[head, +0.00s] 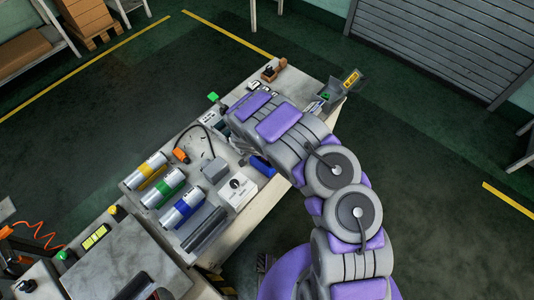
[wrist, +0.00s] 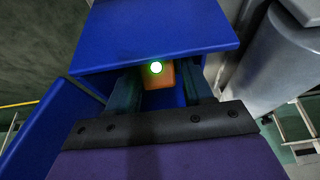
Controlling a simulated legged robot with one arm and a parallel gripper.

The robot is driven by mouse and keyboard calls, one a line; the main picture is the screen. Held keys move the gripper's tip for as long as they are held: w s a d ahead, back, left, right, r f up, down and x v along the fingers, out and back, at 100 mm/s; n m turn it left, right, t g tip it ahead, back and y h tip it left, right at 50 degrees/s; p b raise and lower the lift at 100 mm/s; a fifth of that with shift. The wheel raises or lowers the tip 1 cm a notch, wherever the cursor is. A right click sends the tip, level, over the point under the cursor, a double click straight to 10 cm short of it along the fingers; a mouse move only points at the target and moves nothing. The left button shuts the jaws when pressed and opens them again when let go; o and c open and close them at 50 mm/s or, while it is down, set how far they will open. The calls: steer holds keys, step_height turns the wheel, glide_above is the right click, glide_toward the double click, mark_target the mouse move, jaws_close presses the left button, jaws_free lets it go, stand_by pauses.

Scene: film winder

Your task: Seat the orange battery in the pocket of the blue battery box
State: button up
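The blue battery box (wrist: 155,30) fills the upper middle of the wrist view, its broad top panel above a recess. The orange battery (wrist: 163,80) shows partly in this recess, under the panel edge. My gripper (wrist: 158,82) reaches into the recess with one dark finger on each side of the battery. Both fingers appear to touch it. How deep the battery sits is hidden. In the head view my arm covers the gripper; a blue object (head: 262,165) lies beside the arm.
In the head view, several silver cylinders with coloured bands (head: 164,187) lie on the bench left of my arm. A white box with a black dial (head: 237,190) stands near its front edge. A large grey rounded body (wrist: 285,55) is close on the right in the wrist view.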

steer(key=shift+o, duration=0.9)
steer(key=shift+r+p, duration=0.1)
steer(key=shift+p, duration=0.55)
steer(key=shift+a+r, duration=0.1)
steer(key=shift+r, duration=0.2)
steer(key=s+p+v, duration=0.1)
steer(key=p+v, duration=0.2)
steer(key=v, duration=1.3)
steer(key=shift+p, duration=0.4)
steer(key=shift+s+r, duration=0.1)
steer(key=shift+r, duration=0.05)
